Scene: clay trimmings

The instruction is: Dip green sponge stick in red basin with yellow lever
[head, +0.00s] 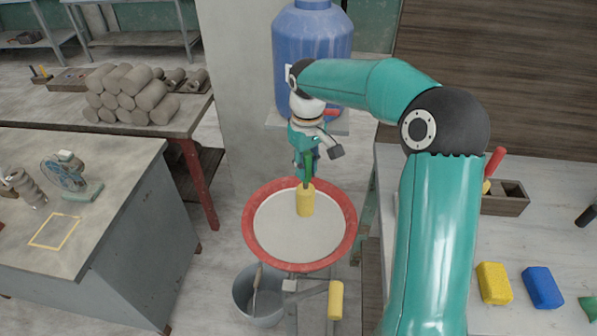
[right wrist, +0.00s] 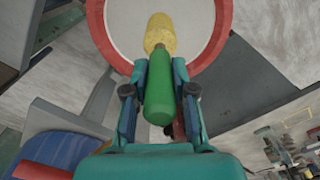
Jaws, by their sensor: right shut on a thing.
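The green sponge stick has a green handle (right wrist: 158,92) and a yellow sponge end (head: 306,200). My right gripper (head: 305,168) is shut on the green handle and holds the stick upright, sponge down, over the red basin. The red basin (head: 252,245) has a red rim and a pale grey inside; it also shows in the right wrist view (right wrist: 97,22). The sponge end is over the basin's middle; I cannot tell whether it touches the surface inside. The yellow lever (head: 336,300) sticks out at the front below the basin. My left gripper is not in view.
A grey bucket (head: 258,297) stands below the basin. A blue barrel (head: 312,50) stands behind it. The left table (head: 110,215) holds a small fan (head: 65,176); the right table holds a yellow sponge (head: 494,283), a blue sponge (head: 542,288) and a wooden box (head: 507,204).

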